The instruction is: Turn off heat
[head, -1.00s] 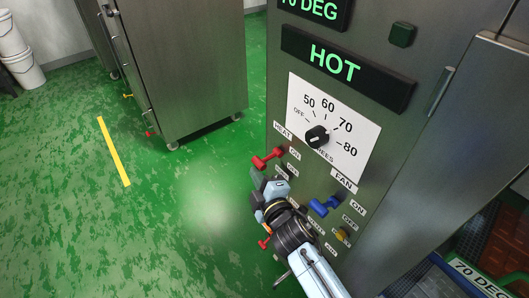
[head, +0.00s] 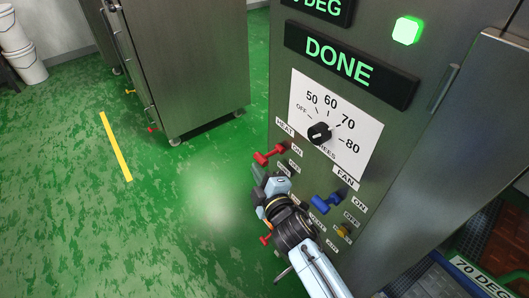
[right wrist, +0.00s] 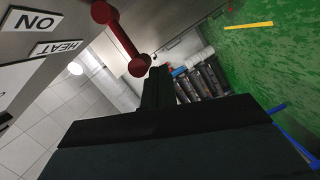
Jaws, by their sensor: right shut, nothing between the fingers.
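The red heat switch (head: 268,155) is on the cabinet's front panel, under the HEAT label, with its lever beside the ON label. It also shows in the right wrist view (right wrist: 121,40) near the top, close to the ON and HEAT labels. My right gripper (head: 259,179) is shut and empty just below the red switch. In the wrist view its dark fingers (right wrist: 158,88) end just below the switch's round knob, and I cannot tell whether they touch it. The display (head: 338,61) reads DONE and a green lamp (head: 407,30) is lit. My left gripper is not in view.
The blue fan switch (head: 326,204) sits right of my right gripper, close to my arm. A black dial (head: 319,133) is on the white scale above. A steel cabinet (head: 190,70) stands behind left. Open green floor (head: 90,220) lies at left.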

